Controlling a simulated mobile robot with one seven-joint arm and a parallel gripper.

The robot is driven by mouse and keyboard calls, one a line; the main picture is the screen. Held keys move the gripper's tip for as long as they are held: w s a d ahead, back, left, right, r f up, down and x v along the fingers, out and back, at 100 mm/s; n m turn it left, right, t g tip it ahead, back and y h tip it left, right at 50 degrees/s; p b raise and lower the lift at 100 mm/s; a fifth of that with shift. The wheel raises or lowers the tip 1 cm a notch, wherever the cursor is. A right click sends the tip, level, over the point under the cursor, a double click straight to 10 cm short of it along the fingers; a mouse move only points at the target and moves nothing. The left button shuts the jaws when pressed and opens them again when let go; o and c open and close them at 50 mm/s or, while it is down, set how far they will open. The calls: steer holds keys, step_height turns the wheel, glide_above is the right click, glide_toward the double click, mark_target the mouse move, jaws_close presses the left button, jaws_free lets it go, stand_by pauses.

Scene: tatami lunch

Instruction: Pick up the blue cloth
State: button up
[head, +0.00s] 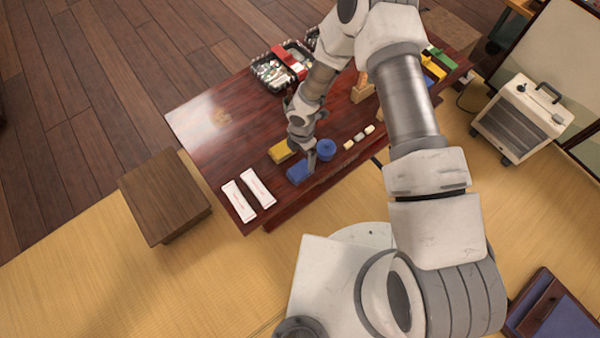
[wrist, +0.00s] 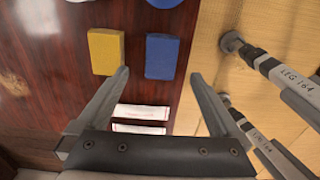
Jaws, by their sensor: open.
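The blue cloth (head: 297,173) is a small flat folded block on the dark red table, near its front edge. In the wrist view the blue cloth (wrist: 162,57) lies just beyond the fingertips, between their two lines. My gripper (wrist: 160,76) is open and empty, its fingers spread wider than the cloth. In the head view my gripper (head: 311,160) is over the table beside the cloth and partly covers that area. I cannot tell its exact height above the cloth.
A yellow block (head: 280,152) lies close beside the cloth, and a round blue thing (head: 326,150) stands on its other side. Two white packets (head: 239,201) lie toward the table's left end. A wooden stool (head: 165,195) stands left of the table (head: 205,135).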

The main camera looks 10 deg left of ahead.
mark_target(302, 168)
step_height(302, 168, down, 8)
steer(key=b, duration=0.3)
steer(key=shift+d+f, duration=0.1)
steer(key=shift+f, duration=0.05)
steer(key=c, duration=1.3)
steer(key=shift+r+p, duration=0.4)
steer(key=shift+r, duration=0.4)
step_height(302, 168, up, 3)
steer(key=shift+f+p, duration=0.1)
steer(key=shift+p, duration=0.55)
steer(key=w+a+r, duration=0.1)
steer(key=a+r, duration=0.1)
steer(key=a, duration=0.1)
steer(key=w+a+r+p, duration=0.1)
steer(key=a+r, duration=0.1)
steer(key=a, duration=0.2)
steer(key=w+a+r+p, duration=0.1)
steer(key=a+r, duration=0.1)
steer(key=a, duration=0.2)
steer(key=shift+a+r, duration=0.15)
steer(key=shift+r, duration=0.25)
